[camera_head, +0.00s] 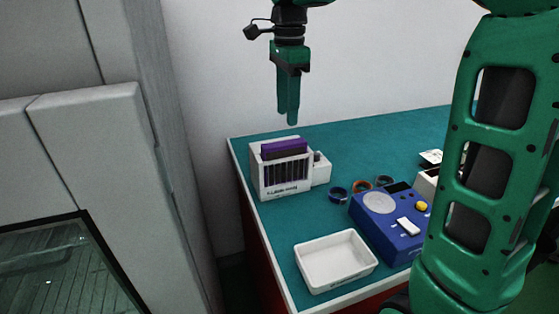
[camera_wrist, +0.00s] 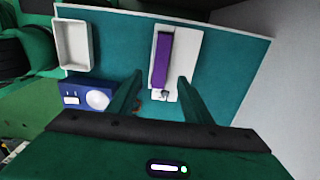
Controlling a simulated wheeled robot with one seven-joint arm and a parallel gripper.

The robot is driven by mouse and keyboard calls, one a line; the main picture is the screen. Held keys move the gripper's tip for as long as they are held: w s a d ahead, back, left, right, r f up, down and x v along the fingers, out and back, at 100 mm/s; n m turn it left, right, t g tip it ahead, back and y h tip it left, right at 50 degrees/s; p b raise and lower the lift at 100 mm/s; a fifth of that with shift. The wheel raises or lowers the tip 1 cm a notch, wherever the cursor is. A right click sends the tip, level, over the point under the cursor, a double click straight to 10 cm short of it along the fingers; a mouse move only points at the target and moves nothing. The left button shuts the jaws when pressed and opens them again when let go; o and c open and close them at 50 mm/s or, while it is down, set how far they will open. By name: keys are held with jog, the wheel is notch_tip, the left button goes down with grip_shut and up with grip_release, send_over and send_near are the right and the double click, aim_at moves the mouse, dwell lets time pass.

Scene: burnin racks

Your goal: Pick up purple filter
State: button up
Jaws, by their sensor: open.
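The purple filter (camera_head: 284,149) sits upright in a white slotted holder (camera_head: 285,188) at the back left of the teal table. In the wrist view the purple filter (camera_wrist: 161,60) is a long narrow bar on the white holder (camera_wrist: 183,40). My gripper (camera_head: 290,121) hangs above the holder, pointing down, apart from the filter. In the wrist view my gripper (camera_wrist: 157,80) has its two fingers spread, with nothing between them. The filter's lower part is hidden inside the holder.
A white tray (camera_head: 334,285) lies at the table's front. A grey cabinet (camera_head: 95,130) stands at the left. My green arm covers the table's right side.

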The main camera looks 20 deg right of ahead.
aim_at(284, 143)
jog(key=f, duration=0.9)
jog(key=shift+w+a+f, duration=0.15)
jog(key=shift+a+f, duration=0.1)
jog(key=shift+f, duration=0.15)
grip_shut()
